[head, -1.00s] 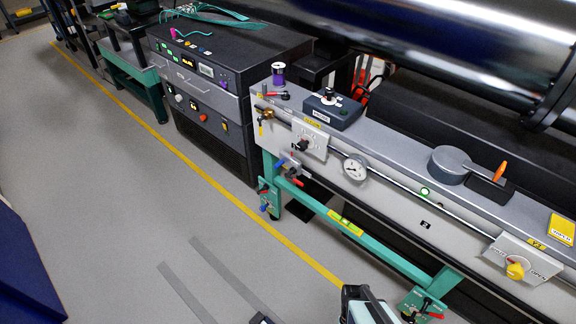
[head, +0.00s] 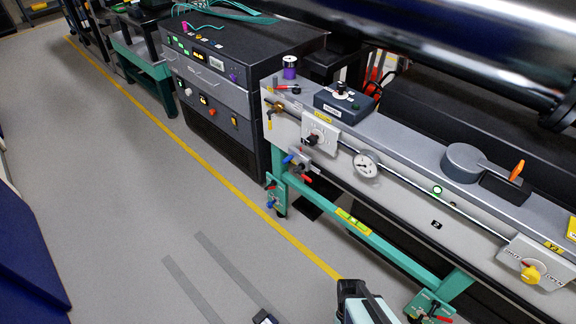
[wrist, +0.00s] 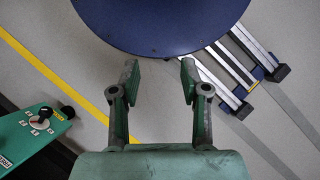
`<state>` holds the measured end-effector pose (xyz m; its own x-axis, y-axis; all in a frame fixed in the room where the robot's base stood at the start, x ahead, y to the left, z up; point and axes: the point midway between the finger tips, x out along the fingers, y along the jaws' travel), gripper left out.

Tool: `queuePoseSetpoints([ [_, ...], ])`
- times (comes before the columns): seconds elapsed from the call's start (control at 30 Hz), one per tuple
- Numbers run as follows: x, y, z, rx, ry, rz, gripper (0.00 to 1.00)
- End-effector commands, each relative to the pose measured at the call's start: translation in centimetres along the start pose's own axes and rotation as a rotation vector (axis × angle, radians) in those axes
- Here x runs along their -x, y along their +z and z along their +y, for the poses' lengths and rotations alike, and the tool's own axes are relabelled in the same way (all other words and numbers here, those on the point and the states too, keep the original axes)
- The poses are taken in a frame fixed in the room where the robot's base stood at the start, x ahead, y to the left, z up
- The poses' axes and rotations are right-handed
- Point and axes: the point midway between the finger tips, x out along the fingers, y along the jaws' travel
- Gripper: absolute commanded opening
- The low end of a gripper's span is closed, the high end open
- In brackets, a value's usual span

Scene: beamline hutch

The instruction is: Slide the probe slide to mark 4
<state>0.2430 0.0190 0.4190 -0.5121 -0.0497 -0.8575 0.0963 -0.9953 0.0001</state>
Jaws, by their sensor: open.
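My gripper (wrist: 158,66) shows in the wrist view with its two fingers apart and nothing between them. It is over the floor, close to the edge of a round dark blue top (wrist: 165,25). I cannot make out a probe slide or a mark 4 for certain in either view. At the left of the wrist view, a green panel (wrist: 28,140) carries a dial with a black knob (wrist: 43,113) and small white labels around it, too small to read. A black ball knob (wrist: 67,112) stands beside it. My gripper is apart from this panel, to its right.
In the head view, a long grey bench (head: 405,147) bears a round gauge (head: 366,164), a rod and a yellow knob (head: 530,275). A dark rack (head: 225,95) stands left of it. The floor (head: 120,200) in front is largely clear.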

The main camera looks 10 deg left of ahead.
Motion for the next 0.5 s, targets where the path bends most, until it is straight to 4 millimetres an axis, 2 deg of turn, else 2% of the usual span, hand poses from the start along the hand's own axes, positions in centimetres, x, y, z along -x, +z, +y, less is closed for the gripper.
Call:
queuePoseSetpoints([
  [0.03, -0.7, -3.0, -0.9, 0.038, 0.022, 0.033, 0.46],
  [0.23, 1.4, -12.8, -4.3, 0.226, 0.210, 0.170, 0.46],
  [0.37, 4.2, -18.7, -7.0, 0.392, 0.383, 0.256, 0.46],
  [0.5, 8.6, -24.4, -10.9, 0.588, 0.604, 0.336, 0.46],
])
